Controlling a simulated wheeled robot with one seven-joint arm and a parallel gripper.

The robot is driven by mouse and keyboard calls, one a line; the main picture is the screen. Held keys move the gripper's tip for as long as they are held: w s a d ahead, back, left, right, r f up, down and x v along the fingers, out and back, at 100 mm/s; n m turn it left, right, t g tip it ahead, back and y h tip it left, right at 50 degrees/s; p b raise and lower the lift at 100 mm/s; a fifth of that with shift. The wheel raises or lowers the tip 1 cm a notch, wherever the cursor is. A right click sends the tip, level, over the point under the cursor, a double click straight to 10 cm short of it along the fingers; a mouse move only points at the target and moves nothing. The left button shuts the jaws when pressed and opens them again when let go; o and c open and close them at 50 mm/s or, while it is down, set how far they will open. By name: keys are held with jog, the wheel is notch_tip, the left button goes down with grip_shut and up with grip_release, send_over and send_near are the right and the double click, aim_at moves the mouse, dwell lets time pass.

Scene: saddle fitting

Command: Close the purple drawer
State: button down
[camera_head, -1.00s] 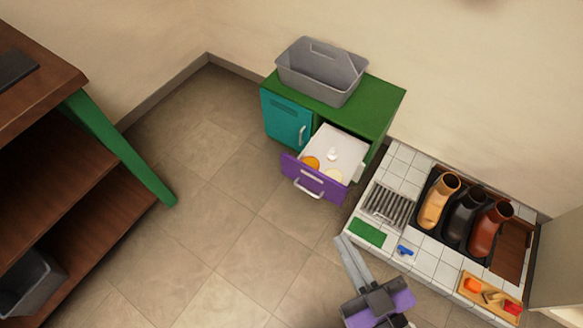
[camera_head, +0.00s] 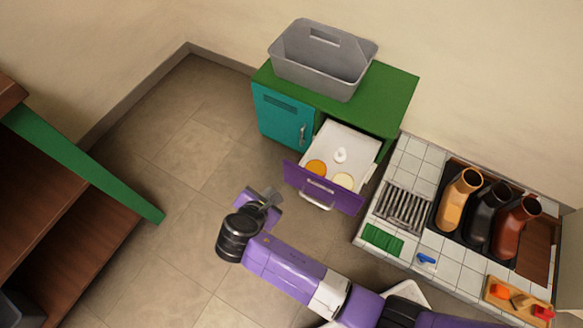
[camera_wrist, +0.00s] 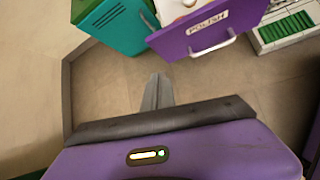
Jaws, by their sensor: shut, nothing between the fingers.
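The purple drawer (camera_head: 322,189) stands pulled out of the green cabinet (camera_head: 390,92). Its white inside holds an orange round item (camera_head: 316,167), a pale round item (camera_head: 343,181) and a small white knobbed item (camera_head: 340,155). In the wrist view, the drawer front (camera_wrist: 200,36) carries a label reading "POLISH" and a silver handle (camera_wrist: 213,48). My gripper (camera_wrist: 158,90) is shut and empty, in front of the drawer front and apart from it. In the head view my gripper (camera_head: 272,193) is just left of the drawer front; its fingertips are hard to make out.
A teal door (camera_head: 283,117) on the cabinet's left is shut. A grey caddy (camera_head: 322,60) sits on top. To the right, a tiled platform (camera_head: 408,160) holds several boots (camera_head: 460,200), a grate and a green brush (camera_head: 382,238). A wooden shelf unit (camera_head: 70,210) stands left. The floor between is clear.

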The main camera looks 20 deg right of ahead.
aim_at(306, 173)
jog(key=w+d+f+b, duration=0.1)
jog(key=d+f, duration=0.1)
jog(key=d, duration=0.1)
jog(key=w+d+f+n+g+h+b, duration=0.1)
jog(key=d+f+b, duration=0.1)
jog(key=d+f, duration=0.1)
jog(key=w+d+f+n+b, duration=0.1)
jog(key=d+f, duration=0.1)
jog(key=d, duration=0.3)
jog(key=shift+d+f+g+h+b, duration=0.2)
jog(key=shift+f+g+h+b, duration=0.1)
jog(key=shift+f+b, duration=0.1)
jog(key=shift+w+d+r, duration=0.1)
jog(key=shift+w+d, duration=0.15)
jog(key=shift+d, duration=0.15)
jog(key=shift+w+d+r, duration=0.1)
jog(key=shift+w+d, duration=0.25)
jog(key=shift+d, duration=0.15)
jog(key=w+d, duration=1.2)
jog(key=d, duration=0.4)
jog(key=shift+d, duration=0.15)
jog(key=shift+s, duration=0.1)
